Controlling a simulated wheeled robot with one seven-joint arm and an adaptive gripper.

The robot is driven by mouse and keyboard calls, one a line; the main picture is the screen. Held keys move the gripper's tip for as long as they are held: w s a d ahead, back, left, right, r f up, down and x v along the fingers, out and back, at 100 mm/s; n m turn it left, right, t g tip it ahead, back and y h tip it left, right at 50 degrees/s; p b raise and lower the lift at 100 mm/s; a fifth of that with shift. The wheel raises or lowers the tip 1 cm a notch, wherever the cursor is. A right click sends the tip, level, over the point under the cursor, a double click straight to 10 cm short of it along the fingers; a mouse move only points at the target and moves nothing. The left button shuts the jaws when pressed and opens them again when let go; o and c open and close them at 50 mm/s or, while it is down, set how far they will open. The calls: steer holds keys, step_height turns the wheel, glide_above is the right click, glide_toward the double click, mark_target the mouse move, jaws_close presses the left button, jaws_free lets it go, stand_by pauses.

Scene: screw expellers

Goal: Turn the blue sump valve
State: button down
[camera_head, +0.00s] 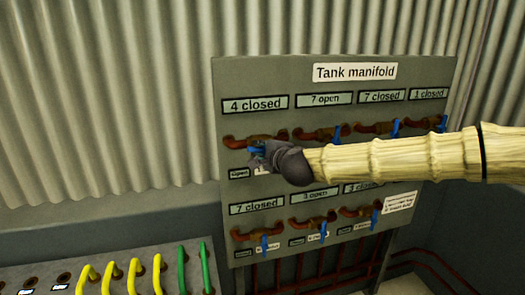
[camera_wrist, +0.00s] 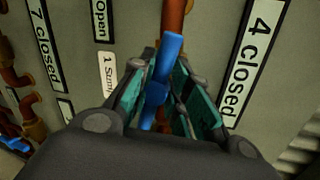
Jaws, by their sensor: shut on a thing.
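The blue valve handle (camera_wrist: 163,70) is between the teal-padded fingers of my gripper (camera_wrist: 168,84) in the wrist view. My gripper is shut on it. The handle sits on a reddish-brown pipe, and a partly hidden label beside it (camera_wrist: 107,72) seems to read "1 Sump". In the head view my gripper (camera_head: 262,152) is at the upper-left valve of the "Tank manifold" board (camera_head: 235,80), below a "4 closed" display (camera_head: 255,103). Most of that handle is hidden there by my gripper.
Other blue-handled valves (camera_head: 395,128) sit in two rows on the board, each under a display. My arm crosses the board's right half and hides some of it. Yellow handles (camera_head: 110,275) and green handles (camera_head: 206,265) stand at the lower left. A corrugated wall is behind.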

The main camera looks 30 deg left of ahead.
steer(key=shift+s+f+n+t+h, duration=0.2)
steer(key=shift+f+n, duration=0.1)
steer(key=shift+n, duration=0.15)
steer(key=shift+s+f+n+t+h, duration=0.1)
steer(key=shift+f+n+h, duration=0.15)
steer(key=shift+n, duration=0.2)
steer(key=shift+f, duration=0.2)
steer(key=c, duration=1.4)
jaws_free()
steer(key=shift+c, duration=0.2)
steer(key=shift+w+r, duration=0.15)
steer(key=shift+r, duration=0.05)
steer(key=shift+r, duration=0.2)
steer(key=shift+d+r, duration=0.2)
steer(key=shift+d, duration=0.15)
steer(key=v, duration=1.1)
steer(key=shift+s+f, duration=0.2)
steer(key=shift+s, duration=0.1)
